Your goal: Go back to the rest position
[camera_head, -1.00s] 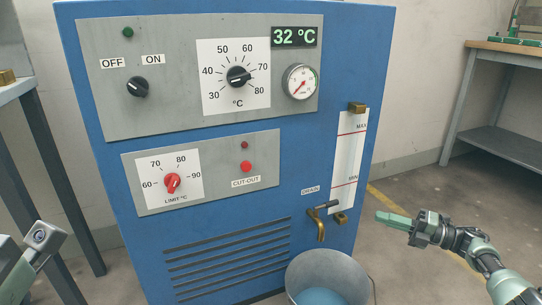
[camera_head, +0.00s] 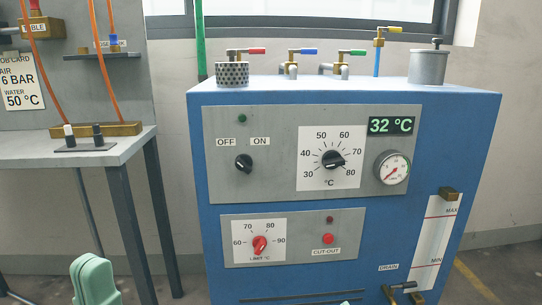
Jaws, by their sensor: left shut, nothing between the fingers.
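My left gripper (camera_head: 95,280) shows at the bottom left edge, its green fingers together with nothing between them. It is in front of the grey bench, to the left of the blue cabinet (camera_head: 200,245), and apart from both.
The blue cabinet carries a dial (camera_head: 333,159), a display (camera_head: 392,125) reading 32 °C, a gauge (camera_head: 393,168), a red limit knob (camera_head: 260,245) and a drain tap (camera_head: 398,289). Several taps stand on top. The grey bench (camera_head: 120,146) is at left. Floor shows at right.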

